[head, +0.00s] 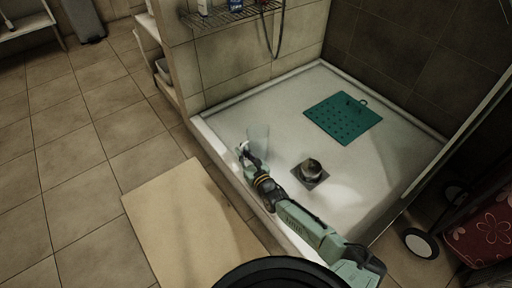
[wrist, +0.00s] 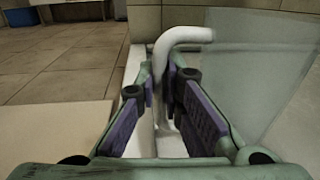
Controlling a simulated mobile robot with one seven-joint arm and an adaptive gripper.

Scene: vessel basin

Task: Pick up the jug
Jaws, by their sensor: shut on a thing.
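The jug (head: 259,139) is a clear, pale vessel with a white handle, at the left side of the shower tray in the head view. My gripper (head: 246,156) reaches it from the front, at its handle side. In the wrist view, my gripper (wrist: 163,83) is shut on the white handle (wrist: 185,35), which bends over to the right at its top. The see-through jug body (wrist: 255,65) fills the right of that view. Its base is not clear, so I cannot tell whether it touches the tray.
The white shower tray (head: 232,119) has a raised rim. A small round vessel (head: 311,167) stands on a dark square plate. A green mat (head: 343,117) lies behind, a wire shelf (head: 230,16) hangs above, and a beige mat (head: 185,225) lies outside.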

